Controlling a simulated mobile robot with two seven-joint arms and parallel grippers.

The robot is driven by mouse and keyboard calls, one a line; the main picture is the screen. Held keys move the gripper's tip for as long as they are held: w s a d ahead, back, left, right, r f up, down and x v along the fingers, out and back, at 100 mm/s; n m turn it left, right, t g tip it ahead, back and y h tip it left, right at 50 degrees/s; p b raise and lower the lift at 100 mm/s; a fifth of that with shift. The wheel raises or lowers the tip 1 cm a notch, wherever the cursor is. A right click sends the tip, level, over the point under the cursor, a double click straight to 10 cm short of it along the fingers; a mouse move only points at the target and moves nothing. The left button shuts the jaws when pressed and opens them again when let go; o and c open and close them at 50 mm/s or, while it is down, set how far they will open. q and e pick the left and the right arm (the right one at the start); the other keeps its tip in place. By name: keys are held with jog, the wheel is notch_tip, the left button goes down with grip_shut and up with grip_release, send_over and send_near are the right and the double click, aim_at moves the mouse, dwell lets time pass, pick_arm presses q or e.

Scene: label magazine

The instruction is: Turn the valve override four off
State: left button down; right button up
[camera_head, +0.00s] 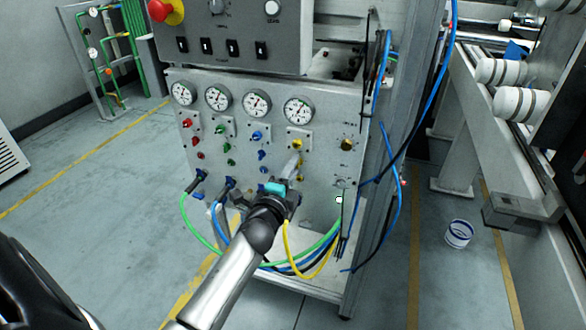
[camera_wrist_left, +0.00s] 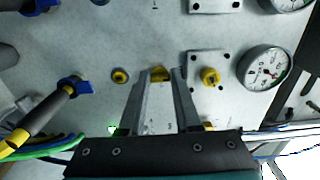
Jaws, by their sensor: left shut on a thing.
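The fourth column of the grey panel (camera_head: 325,165) has a gauge (camera_head: 299,110) on top and a yellow knob (camera_head: 298,144) on a square plate below it. My left gripper (camera_head: 293,163) reaches up to this column under the knob. In the left wrist view its two fingers are shut on a small yellow valve override (camera_wrist_left: 160,73). This lies between the plate-mounted yellow knob (camera_wrist_left: 209,76) and a yellow ring fitting (camera_wrist_left: 120,76). The fingers partly hide the override, so its exact turn cannot be told. My right gripper is not in view.
Red (camera_head: 194,140), green (camera_head: 227,147) and blue (camera_head: 262,154) controls fill the columns to the left. Green, blue and yellow hoses (camera_head: 308,272) hang below the panel near my arm. A blue hose (camera_head: 398,170) runs down the right-hand post.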

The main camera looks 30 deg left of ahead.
pick_arm(q)
jog(key=c, duration=0.6)
grip_release()
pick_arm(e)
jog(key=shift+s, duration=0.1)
pick_arm(q)
jog(key=p+v, duration=0.1)
jog(key=v, duration=1.4)
jog(key=shift+s+p, duration=0.2)
jog(key=shift+p, duration=0.2)
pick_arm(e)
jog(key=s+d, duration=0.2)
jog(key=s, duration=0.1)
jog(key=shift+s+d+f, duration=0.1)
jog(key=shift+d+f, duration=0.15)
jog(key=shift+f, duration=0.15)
pick_arm(q)
jog(key=shift+f, duration=0.15)
